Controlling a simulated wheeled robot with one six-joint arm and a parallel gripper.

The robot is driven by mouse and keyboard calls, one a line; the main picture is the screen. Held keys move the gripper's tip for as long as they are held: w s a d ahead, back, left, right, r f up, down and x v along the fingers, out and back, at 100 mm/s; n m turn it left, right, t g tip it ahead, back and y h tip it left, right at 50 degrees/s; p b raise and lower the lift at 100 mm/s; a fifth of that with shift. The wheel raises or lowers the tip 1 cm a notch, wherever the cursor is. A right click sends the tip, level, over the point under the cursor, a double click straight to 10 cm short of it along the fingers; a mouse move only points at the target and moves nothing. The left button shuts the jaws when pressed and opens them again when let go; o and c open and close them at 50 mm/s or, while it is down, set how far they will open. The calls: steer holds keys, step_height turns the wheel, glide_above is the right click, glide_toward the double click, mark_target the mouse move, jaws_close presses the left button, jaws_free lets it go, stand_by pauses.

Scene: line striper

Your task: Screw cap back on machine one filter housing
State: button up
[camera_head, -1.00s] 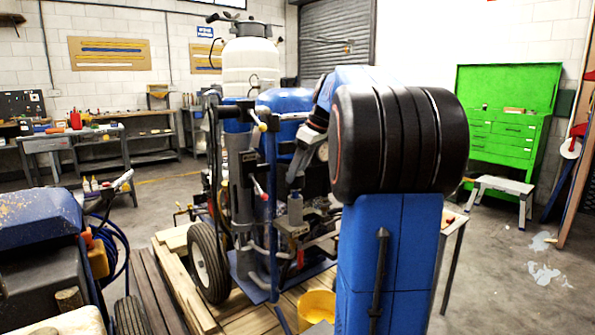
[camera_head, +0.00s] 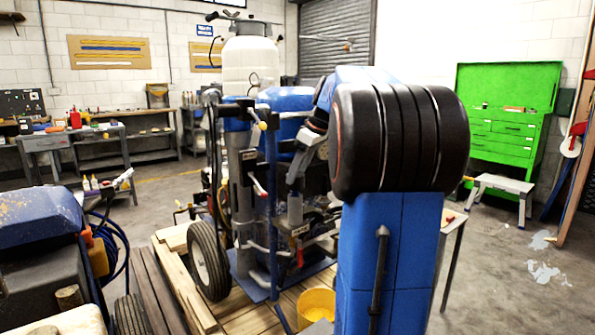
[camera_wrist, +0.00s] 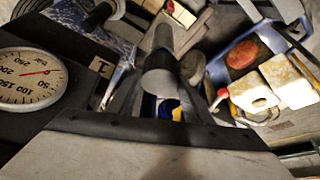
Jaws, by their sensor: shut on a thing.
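The line striper (camera_head: 240,190), with a white tank on top and a blue frame, stands left of my arm. My gripper (camera_head: 296,196) points down beside its column, at the filter area. It is shut on a small grey cylindrical piece, which looks like the cap (camera_wrist: 158,82). In the wrist view the piece lies between my fingers (camera_wrist: 160,100), in line with a darker grey cylinder (camera_wrist: 163,40). That cylinder may be the filter housing. I cannot tell whether cap and housing touch or how far the thread is engaged.
A pressure gauge (camera_wrist: 30,78) sits close on the left in the wrist view. A tray (camera_wrist: 225,55) with a reddish round thing and pale blocks is at right. A yellow bucket (camera_head: 317,303) stands below. A second machine (camera_head: 45,235) is at front left.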

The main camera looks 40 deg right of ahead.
steer(key=shift+f, duration=1.9)
stand_by(1.8)
steer(key=o, duration=1.1)
steer(key=shift+c, duration=0.7)
